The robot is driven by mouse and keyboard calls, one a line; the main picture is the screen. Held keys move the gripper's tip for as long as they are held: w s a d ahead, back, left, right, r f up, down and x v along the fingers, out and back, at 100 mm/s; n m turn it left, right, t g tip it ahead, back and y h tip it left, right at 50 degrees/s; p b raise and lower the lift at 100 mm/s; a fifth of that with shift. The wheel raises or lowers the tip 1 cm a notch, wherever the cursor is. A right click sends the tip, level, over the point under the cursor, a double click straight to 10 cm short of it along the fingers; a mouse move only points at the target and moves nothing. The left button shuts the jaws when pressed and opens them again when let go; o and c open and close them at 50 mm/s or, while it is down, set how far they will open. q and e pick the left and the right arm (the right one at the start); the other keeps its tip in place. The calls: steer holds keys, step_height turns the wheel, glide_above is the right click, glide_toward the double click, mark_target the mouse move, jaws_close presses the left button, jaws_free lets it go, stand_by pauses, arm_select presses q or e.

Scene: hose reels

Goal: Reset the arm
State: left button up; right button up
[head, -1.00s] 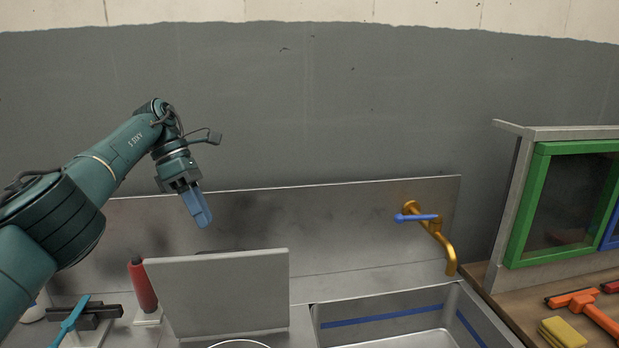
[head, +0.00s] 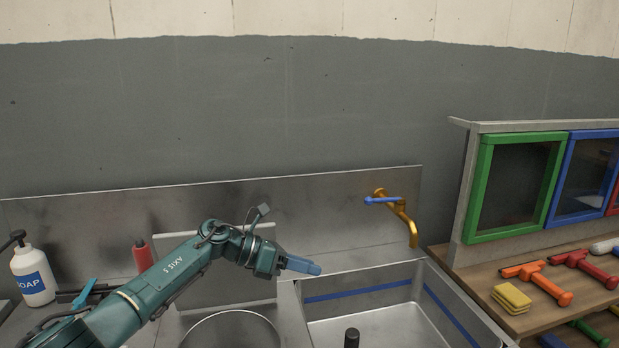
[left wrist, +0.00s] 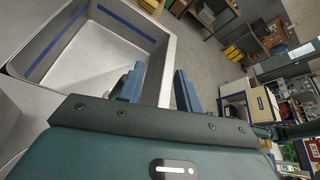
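My left arm comes in from the lower left in the head view, and its gripper (head: 303,266) is over the counter at the left edge of the sink. In the left wrist view the two blue fingers of the left gripper (left wrist: 158,90) stand apart with nothing between them. My right gripper is not in either view.
The metal sink (head: 385,322) has a brass tap (head: 402,219) with a blue handle. A soap bottle (head: 33,275), a red cylinder (head: 142,257) and a round pan (head: 232,330) are on the left. A shelf with hammer-like tools and yellow sponges (head: 511,298) is on the right.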

arm_select(q)
steer(key=s+d+n+t+h, duration=0.2)
steer(key=d+n+t+h, duration=0.1)
steer(key=d+n+t, duration=0.3)
steer(key=s+a+f+n+t+y, duration=0.45)
steer(key=a+n+y, duration=0.35)
steer(key=n, duration=0.7)
steer(key=s+a+f+n+t+y, duration=0.3)
steer(key=s+a+f+n+y, duration=0.45)
steer(key=n, duration=0.75)
steer(key=s+a+f+n+g, duration=0.2)
steer(key=s+a+n+g, duration=0.15)
steer(key=s, duration=0.55)
steer(key=s+a+f+n+g, duration=0.2)
steer(key=s+a+n+g, duration=0.15)
steer(key=s, duration=0.45)
steer(key=s+a+f+n+g, duration=0.25)
steer(key=s+g, duration=0.25)
steer(key=s, duration=0.4)
steer(key=w+d+f+t+h, duration=0.1)
steer(key=w+d+f+t, duration=0.1)
steer(key=f, duration=0.3)
steer(key=w+d+f+t+h, duration=0.1)
steer(key=w+d+f+t, duration=0.1)
steer(key=w+f+t, duration=0.1)
steer(key=shift+d+f+t, duration=0.3)
steer(key=shift+f+t, duration=0.55)
steer(key=shift+f, duration=0.1)
steer(key=shift+w+m, duration=0.15)
steer(key=shift+m, duration=0.1)
